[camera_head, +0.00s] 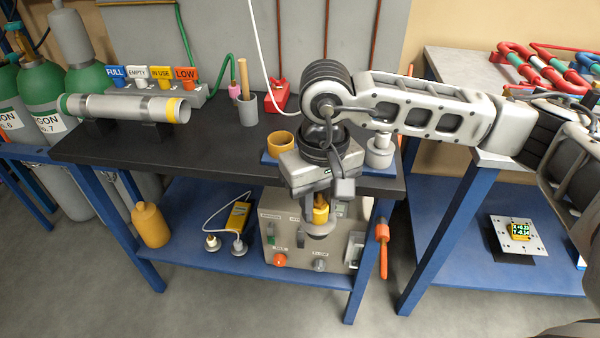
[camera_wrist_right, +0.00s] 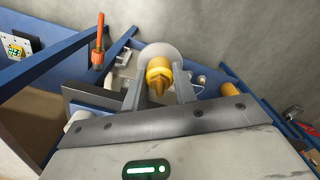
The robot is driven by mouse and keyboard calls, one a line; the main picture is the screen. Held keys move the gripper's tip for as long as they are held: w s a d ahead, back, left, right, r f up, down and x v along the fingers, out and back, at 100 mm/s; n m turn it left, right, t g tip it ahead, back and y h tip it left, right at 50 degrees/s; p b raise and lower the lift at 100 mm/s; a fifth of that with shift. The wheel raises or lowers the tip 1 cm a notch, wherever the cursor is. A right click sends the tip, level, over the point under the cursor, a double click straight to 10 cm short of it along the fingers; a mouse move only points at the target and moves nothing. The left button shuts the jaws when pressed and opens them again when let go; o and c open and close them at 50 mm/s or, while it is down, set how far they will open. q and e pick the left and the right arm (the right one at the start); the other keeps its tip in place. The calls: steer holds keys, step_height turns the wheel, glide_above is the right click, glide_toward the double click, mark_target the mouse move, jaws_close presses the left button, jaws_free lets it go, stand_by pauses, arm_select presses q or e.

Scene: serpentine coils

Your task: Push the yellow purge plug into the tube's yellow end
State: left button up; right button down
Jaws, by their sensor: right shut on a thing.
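The grey tube (camera_head: 118,108) lies across dark supports on the left of the black bench. Its yellow-banded end (camera_head: 174,110) faces right and looks open; its green-banded end is at the left. My right gripper (camera_head: 320,210) points down in front of the bench's front edge, right of the tube and well apart from it. It is shut on the yellow purge plug (camera_head: 320,213), which has a pale round disc at its lower end. In the right wrist view the plug (camera_wrist_right: 158,76) sits between the two fingers, its tapered tip towards the camera. My left gripper is out of view.
A grey cup (camera_head: 247,110) with a wooden rod and a rack of labelled tags (camera_head: 160,90) stand behind. A grey machine (camera_head: 300,250) is on the lower shelf. The bench between tube and ring is clear.

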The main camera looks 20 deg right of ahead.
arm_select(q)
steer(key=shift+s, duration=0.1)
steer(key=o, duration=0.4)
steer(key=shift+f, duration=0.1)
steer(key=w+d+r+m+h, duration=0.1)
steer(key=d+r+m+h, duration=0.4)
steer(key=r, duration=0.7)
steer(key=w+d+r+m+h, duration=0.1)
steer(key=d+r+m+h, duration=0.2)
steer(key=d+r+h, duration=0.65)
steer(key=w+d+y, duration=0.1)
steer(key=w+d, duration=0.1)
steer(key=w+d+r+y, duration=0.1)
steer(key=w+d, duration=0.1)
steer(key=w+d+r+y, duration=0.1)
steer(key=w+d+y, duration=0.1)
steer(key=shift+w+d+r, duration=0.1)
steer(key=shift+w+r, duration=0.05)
arm_select(e)
steer(key=a+r+n, duration=0.7)
steer(key=a+r, duration=0.1)
steer(key=a, duration=0.4)
steer(key=shift+s+a+r, duration=0.15)
steer(key=shift+s+r, duration=0.2)
steer(key=shift+s, duration=0.1)
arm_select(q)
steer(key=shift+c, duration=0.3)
